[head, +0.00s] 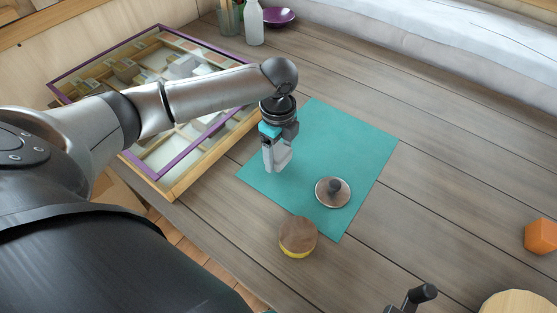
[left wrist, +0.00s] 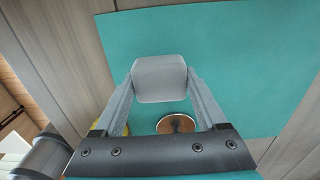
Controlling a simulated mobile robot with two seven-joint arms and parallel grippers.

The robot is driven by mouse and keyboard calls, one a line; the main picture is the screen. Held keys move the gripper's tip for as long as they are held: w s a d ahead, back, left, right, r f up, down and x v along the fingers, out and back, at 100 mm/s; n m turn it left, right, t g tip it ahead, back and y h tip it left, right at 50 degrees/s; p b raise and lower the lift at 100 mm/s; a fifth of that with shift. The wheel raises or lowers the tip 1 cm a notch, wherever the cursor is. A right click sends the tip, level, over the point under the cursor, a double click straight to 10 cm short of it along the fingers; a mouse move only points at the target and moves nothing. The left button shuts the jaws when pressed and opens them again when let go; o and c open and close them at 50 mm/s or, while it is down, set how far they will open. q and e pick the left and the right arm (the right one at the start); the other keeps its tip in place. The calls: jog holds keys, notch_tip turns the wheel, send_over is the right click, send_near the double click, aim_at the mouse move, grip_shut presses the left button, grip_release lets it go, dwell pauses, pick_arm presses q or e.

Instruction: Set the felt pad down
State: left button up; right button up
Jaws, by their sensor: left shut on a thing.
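My left gripper (head: 279,165) is above the teal mat (head: 350,145), pointing down. It is shut on a pale grey, rounded block, which I take to be the felt pad (left wrist: 159,78). In the left wrist view the pad sits between the two fingertips, with the teal mat beyond it. I cannot tell for sure whether the pad touches the mat. In the head view the pad is hard to tell from the grey fingers.
A round brown lid with a dark knob (head: 332,193) lies on the mat. A wood-topped yellow round thing (head: 298,236) is at its near edge. A glass-topped case (head: 190,165) stands left. An orange block (head: 541,236) is far right. A dark knobbed part (head: 420,293) shows at the bottom.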

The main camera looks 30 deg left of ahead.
aim_at(278, 152)
pick_arm(q)
jog(key=shift+f, duration=1.4)
jog(key=o, duration=1.1)
jog(key=shift+f, duration=0.1)
notch_tip(278, 152, up, 12)
jog(key=p, duration=0.2)
jog(key=shift+p, duration=0.35)
